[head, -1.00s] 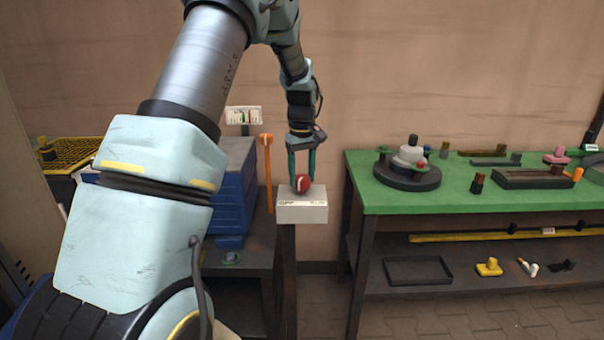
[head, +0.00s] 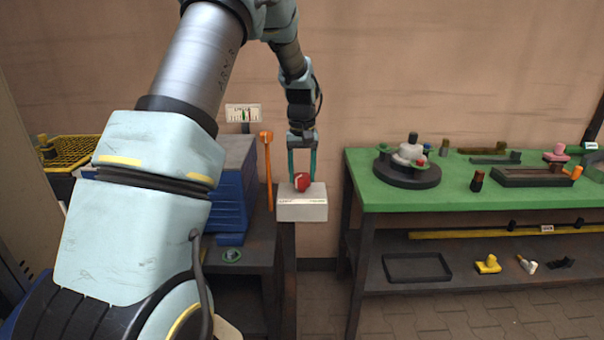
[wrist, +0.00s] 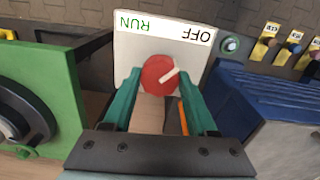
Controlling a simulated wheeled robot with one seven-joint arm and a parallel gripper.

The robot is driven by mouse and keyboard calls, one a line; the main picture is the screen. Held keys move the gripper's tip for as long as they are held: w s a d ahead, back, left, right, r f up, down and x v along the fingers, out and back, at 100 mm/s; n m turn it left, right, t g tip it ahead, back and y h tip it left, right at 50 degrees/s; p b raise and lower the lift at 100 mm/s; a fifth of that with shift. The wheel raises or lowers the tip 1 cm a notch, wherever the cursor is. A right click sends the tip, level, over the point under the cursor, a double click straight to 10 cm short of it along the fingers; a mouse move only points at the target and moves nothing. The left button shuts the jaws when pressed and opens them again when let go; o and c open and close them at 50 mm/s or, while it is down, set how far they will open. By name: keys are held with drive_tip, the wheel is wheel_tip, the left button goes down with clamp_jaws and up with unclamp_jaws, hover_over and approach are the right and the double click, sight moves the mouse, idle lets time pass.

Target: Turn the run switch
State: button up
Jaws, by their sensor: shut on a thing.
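The run switch is a round red knob (head: 302,182) with a white pointer, on a pale box (head: 302,207) atop a dark post. My gripper (head: 302,178) reaches down from above with its two green fingers on either side of the knob, shut on it. In the wrist view the knob (wrist: 160,75) sits between the fingertips. The box top (wrist: 132,45) reads RUN in green at left and OFF in black at right, both upside down. The white pointer points right and slightly up, toward the OFF side. The knob's sides are partly hidden by the fingers.
A green-topped bench (head: 455,192) with parts stands to the right. Blue bins (head: 232,195) and an orange upright tool (head: 267,168) stand close on the left. A small scale sign (head: 243,113) is behind. A narrow gap separates post and bench.

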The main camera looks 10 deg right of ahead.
sight(302, 175)
drive_tip(key=o, duration=1.4)
drive_tip(key=shift+c, duration=0.2)
wheel_tip(302, 175, up, 11)
drive_tip(key=b, duration=0.2)
drive_tip(key=shift+f, duration=0.1)
